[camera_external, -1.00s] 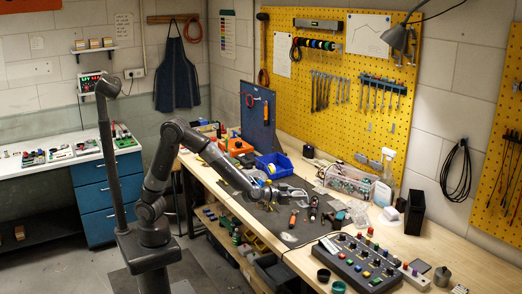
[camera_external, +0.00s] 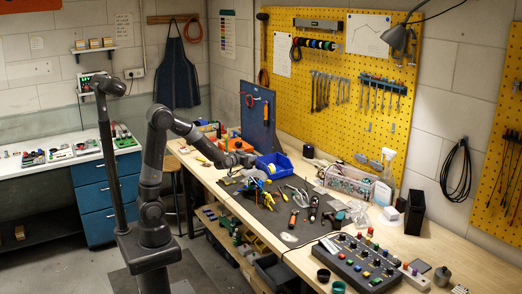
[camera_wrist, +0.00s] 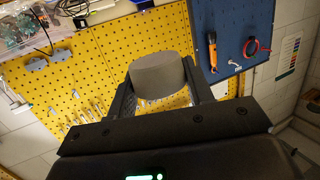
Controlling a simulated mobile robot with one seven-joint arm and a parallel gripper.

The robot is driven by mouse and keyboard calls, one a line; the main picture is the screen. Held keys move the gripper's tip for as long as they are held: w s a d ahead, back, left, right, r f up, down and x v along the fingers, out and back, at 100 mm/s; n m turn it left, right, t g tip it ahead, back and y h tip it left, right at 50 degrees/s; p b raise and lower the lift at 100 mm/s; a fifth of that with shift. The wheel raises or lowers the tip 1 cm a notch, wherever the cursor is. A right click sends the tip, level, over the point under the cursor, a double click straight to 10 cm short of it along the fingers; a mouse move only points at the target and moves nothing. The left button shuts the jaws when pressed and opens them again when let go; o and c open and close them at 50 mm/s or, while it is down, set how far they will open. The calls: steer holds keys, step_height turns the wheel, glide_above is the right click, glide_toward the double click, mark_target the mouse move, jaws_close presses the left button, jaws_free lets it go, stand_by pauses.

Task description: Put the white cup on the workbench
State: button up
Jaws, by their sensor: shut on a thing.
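My gripper (camera_external: 246,160) is above the far left part of the workbench (camera_external: 450,244), beside the blue bin. In the wrist view, its two dark fingers stand on either side of a plain, rounded, cup-like thing (camera_wrist: 160,76), and my gripper is shut on it. I take this to be the white cup; it looks grey in the shade. The cup cannot be made out clearly in the external view. The wrist view faces the pegboard, with no bench top visible below the cup.
A blue bin (camera_external: 274,166) and a cluster of colored-handled tools (camera_external: 256,188) are close to my gripper. Hand tools lie on the dark mat (camera_external: 262,216). A button panel (camera_external: 358,262) stands at the near end. Bare wood shows at the right (camera_external: 418,252).

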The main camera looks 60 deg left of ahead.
steer(key=s+a+n+g+y, duration=0.1)
steer(key=s+a, duration=0.3)
steer(key=a, duration=0.3)
steer(key=s+a+n+g+y, duration=0.1)
steer(key=s+a+n+y, duration=0.1)
steer(key=s+a, duration=0.35)
glide_above(217, 175)
steer(key=f, duration=1.2)
steer(key=shift+a+f, duration=0.2)
steer(key=shift+f, duration=2.15)
steer(key=shift+f+m+h, duration=0.1)
steer(key=shift+m+h, duration=0.2)
steer(key=o, duration=1)
steer(key=shift+w+t, duration=0.1)
steer(key=shift+t, duration=0.2)
steer(key=shift+o, duration=0.2)
